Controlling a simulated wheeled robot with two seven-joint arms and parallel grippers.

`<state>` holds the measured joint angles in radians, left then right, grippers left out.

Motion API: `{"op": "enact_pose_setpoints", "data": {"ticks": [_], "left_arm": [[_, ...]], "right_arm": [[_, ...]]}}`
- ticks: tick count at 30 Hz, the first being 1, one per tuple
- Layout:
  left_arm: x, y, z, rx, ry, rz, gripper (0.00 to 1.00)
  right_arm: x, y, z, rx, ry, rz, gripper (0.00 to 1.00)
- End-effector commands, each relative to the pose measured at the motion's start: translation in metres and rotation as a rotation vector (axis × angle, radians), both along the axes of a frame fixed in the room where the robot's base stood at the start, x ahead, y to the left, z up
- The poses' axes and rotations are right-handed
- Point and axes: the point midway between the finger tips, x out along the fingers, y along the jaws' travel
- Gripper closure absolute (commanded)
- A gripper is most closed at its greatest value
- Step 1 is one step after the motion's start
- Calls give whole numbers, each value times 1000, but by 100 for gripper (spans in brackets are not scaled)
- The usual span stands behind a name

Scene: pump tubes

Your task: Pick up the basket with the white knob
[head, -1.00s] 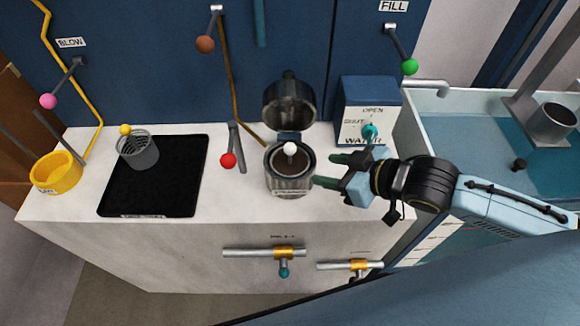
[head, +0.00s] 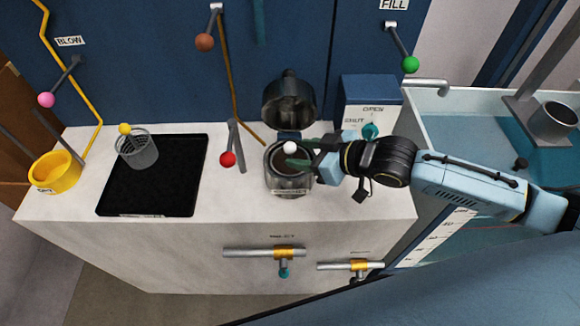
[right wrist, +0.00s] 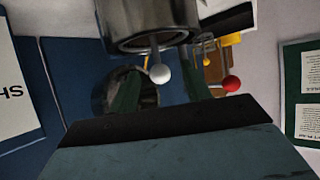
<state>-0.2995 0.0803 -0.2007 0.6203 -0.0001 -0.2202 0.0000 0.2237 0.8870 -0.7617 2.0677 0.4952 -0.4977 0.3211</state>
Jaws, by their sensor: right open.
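The white knob (head: 290,148) stands on a thin stem over the open steel pot (head: 290,184) on the white counter. The basket under it is mostly hidden inside the pot. My right gripper (head: 303,154) is open, with its green fingers at the knob from the right, over the pot's rim. In the right wrist view, the white knob (right wrist: 159,74) and its stem show between the directions of the two green fingers, in front of the steel pot (right wrist: 148,20). I cannot tell whether a finger touches the knob. My left gripper is not in view.
The pot's raised lid (head: 289,102) stands just behind the knob. A red-knobbed lever (head: 228,159) is to the left. The blue water box (head: 371,92) stands behind my right gripper. A yellow-knobbed basket (head: 138,152) sits on the black tray (head: 150,192).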

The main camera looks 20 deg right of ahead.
Motion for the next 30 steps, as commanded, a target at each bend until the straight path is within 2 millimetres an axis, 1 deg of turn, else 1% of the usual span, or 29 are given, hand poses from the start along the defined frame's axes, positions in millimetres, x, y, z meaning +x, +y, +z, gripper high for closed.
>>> {"op": "enact_pose_setpoints", "data": {"ticks": [6,9,18,27,29,30], "left_arm": [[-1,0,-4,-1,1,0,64],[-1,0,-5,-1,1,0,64],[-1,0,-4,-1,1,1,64],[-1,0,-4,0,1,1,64],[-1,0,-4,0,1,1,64],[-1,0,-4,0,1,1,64]], "right_arm": [[22,15,-19,2,-1,1,52],[29,21,-24,1,0,1,52],[32,24,-27,0,0,1,52],[32,24,-27,0,0,1,91],[32,24,-27,0,0,1,99],[32,24,-27,0,0,1,100]]}}
